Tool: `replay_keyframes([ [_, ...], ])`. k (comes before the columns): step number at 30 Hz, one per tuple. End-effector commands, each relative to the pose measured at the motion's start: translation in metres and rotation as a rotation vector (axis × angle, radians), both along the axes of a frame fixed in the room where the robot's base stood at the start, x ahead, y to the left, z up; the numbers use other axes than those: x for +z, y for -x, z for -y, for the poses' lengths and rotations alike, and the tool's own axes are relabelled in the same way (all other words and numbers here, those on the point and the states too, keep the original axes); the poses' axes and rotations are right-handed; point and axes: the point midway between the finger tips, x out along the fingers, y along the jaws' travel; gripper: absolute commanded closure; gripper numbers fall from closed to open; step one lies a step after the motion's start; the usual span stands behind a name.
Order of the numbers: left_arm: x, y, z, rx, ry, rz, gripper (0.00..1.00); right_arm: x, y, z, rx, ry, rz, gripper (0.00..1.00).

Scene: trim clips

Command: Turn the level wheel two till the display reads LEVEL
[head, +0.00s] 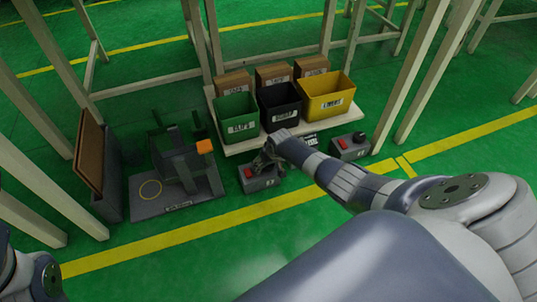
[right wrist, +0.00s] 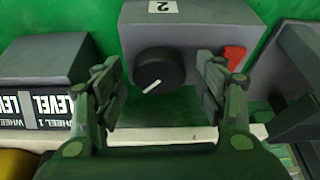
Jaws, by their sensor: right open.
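The wheel-two box (right wrist: 195,30), grey and marked 2, shows upside down in the right wrist view. Its black round wheel (right wrist: 160,68) has a white pointer mark, and a red part (right wrist: 233,56) sits beside it. In the head view the box (head: 264,182) is partly covered by my right gripper (head: 264,163). My right gripper (right wrist: 161,100) is open, its fingers on either side of the wheel and apart from it in the picture. The display (right wrist: 38,108) shows LEVEL lettering and a WHEEL 1 label; the wheel-two reading is unclear. My left gripper is out of view.
A second control box (head: 349,147) with a red part and black knob stands to the right. Green (head: 238,130), black (head: 281,122) and yellow (head: 333,113) bins stand behind on a pale board (head: 233,150). A grey fixture (head: 176,165) stands left. Floor in front is clear.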

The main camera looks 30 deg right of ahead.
Motion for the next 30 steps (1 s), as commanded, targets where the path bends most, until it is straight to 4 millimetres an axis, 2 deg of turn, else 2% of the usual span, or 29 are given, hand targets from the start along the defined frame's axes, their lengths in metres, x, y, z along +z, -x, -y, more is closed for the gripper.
replay_keyframes([
  [5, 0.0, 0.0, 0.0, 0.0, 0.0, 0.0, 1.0, 0.005, 0.002, 0.0, 0.001, 0.0, 0.001, 0.35],
  [14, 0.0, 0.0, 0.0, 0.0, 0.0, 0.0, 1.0, 0.029, 0.012, -0.001, 0.002, 0.002, 0.002, 0.35],
  [30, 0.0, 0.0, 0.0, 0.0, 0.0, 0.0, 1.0, 0.094, 0.038, -0.006, 0.0, 0.0, 0.001, 0.35],
])
